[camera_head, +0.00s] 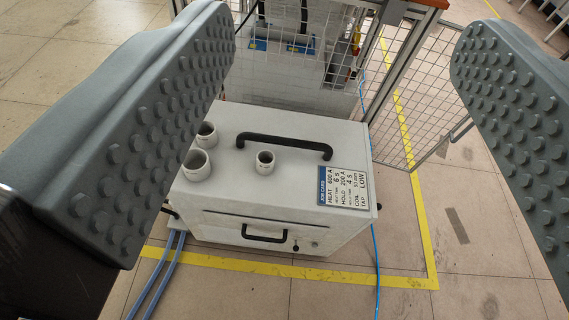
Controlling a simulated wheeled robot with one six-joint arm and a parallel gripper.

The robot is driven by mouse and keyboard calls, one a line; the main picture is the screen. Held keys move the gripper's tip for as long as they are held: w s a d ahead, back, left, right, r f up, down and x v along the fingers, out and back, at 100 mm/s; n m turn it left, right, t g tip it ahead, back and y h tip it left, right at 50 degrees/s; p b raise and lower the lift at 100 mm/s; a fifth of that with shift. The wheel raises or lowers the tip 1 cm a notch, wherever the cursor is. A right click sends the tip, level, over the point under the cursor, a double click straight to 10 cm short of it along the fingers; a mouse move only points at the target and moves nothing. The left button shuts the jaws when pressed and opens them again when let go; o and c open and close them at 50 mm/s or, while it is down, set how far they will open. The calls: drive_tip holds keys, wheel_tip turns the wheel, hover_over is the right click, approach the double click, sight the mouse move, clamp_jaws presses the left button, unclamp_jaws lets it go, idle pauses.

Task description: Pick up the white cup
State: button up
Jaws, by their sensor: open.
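Several small white cups stand upright on top of the light grey heater box (240,208). One larger white cup (197,165) is near the box's front left, and another white cup (206,135) is just behind it, partly covered by my left finger. A smaller white cup (265,161) stands alone near the middle, in front of the black handle. My gripper (345,120) is open, with its two studded grey fingers wide apart at the picture's left and right. Nothing is between the fingertips; the cups are beyond them and apart from them.
A black carrying handle (285,142) arches over the box top behind the small cup. A label plate (342,188) lies at the right. A wire mesh fence (420,110) with orange-topped framing stands behind. Blue hoses (168,270) run at the left. Yellow tape (410,283) marks the open floor.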

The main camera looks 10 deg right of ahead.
drive_tip(key=w+d+f+n+g, duration=0.1)
drive_tip(key=w+d+f, duration=0.1)
drive_tip(key=w+f, duration=0.8)
drive_tip(key=n+g+y, duration=0.2)
drive_tip(key=g+y, duration=0.1)
drive_tip(key=y, duration=0.3)
approach(268, 167)
drive_tip(key=x, duration=0.4)
drive_tip(key=r+x, duration=0.1)
drive_tip(key=x, duration=0.2)
drive_tip(key=shift+w+a, duration=0.1)
drive_tip(key=shift+a, duration=0.25)
drive_tip(key=shift+w+a+f, duration=0.25)
drive_tip(key=shift+w+f, duration=0.4)
drive_tip(key=shift+w, duration=0.2)
drive_tip(key=shift+w+a+f, duration=0.25)
drive_tip(key=shift+w+f, duration=0.4)
drive_tip(key=shift+w, duration=0.25)
drive_tip(key=shift+w+a+f, duration=0.15)
drive_tip(key=shift+w+f, duration=0.05)
drive_tip(key=shift+w, duration=0.25)
drive_tip(key=c, duration=1.2)
drive_tip(key=shift+r, duration=8.05)
